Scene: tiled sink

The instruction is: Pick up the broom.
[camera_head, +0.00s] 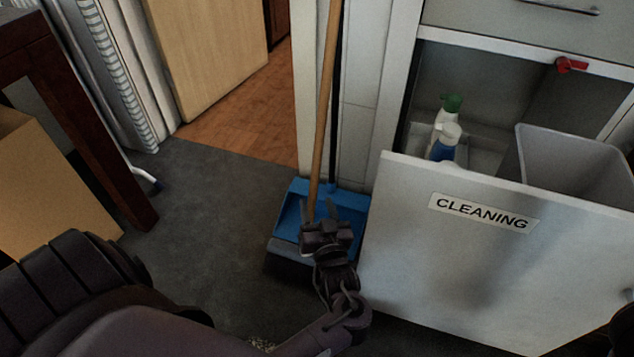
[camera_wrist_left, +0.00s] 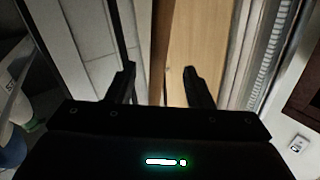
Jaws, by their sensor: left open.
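The broom's light wooden handle (camera_head: 325,105) stands nearly upright against the white wall edge, leaning slightly. Its dark bristle head (camera_head: 285,268) is on the floor by a blue dustpan (camera_head: 288,218). My left gripper (camera_head: 324,207) is in front of the dustpan, near the lower handle. In the left wrist view, my left gripper (camera_wrist_left: 160,72) is open, with its fingers apart. The brown handle (camera_wrist_left: 160,45) shows upright between the two fingers; I cannot tell how far beyond the tips it is. My right gripper is not in view.
An open drawer front labelled CLEANING (camera_head: 480,240) stands close to the right of my left gripper. It holds spray bottles (camera_head: 446,140) and a grey bin (camera_head: 575,165). A dark wooden table leg (camera_head: 95,150) and a cardboard box (camera_head: 45,195) are at left. Grey floor (camera_head: 205,200) is clear between.

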